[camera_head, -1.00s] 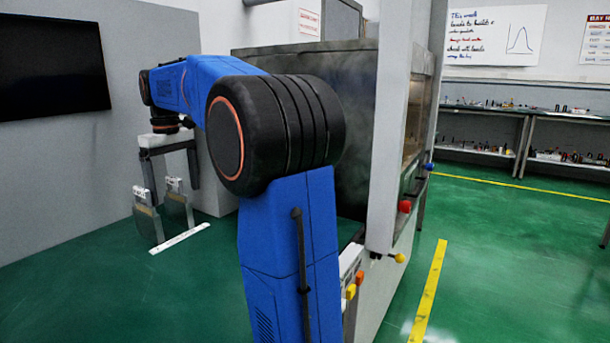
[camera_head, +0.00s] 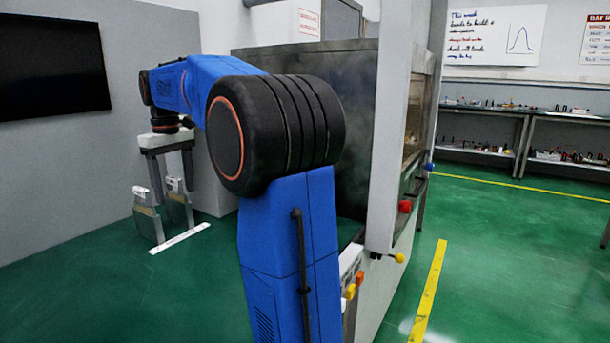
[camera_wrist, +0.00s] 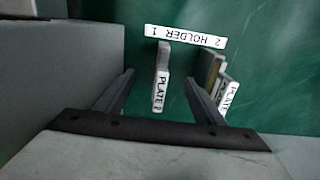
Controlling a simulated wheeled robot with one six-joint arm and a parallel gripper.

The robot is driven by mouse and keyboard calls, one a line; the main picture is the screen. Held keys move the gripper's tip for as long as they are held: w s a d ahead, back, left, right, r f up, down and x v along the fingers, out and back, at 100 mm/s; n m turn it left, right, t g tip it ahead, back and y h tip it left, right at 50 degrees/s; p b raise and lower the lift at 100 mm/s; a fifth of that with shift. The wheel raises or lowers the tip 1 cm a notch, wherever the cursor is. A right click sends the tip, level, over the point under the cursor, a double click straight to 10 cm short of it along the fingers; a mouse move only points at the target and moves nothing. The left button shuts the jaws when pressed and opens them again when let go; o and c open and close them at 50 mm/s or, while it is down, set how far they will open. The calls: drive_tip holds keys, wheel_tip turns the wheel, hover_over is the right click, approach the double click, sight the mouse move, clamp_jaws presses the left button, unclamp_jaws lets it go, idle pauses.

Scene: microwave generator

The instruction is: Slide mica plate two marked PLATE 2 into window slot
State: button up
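My gripper (camera_wrist: 162,82) is open in the wrist view, its two fingers spread on either side of the plate marked PLATE 2 (camera_wrist: 161,78). I see gaps between that plate and both fingers. A second plate (camera_wrist: 217,78) with a partly hidden PLATE label stands right of the right finger. A white HOLDER strip (camera_wrist: 186,36) lies beyond them. In the head view, my gripper (camera_head: 171,180) points down over the two upright plates (camera_head: 148,222) on the left; their labels are too small to read there. I cannot make out the window slot.
A large grey cabinet (camera_head: 352,75) stands behind my arm, with red, blue and yellow knobs on its right side. A grey wall with a dark screen (camera_head: 50,65) is at the left. Green floor is open in front of the plates; workbenches (camera_head: 480,112) stand far right.

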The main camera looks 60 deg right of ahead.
clamp_jaws()
drive_tip(key=shift+r, duration=0.1)
drive_tip(key=shift+r, duration=2.9)
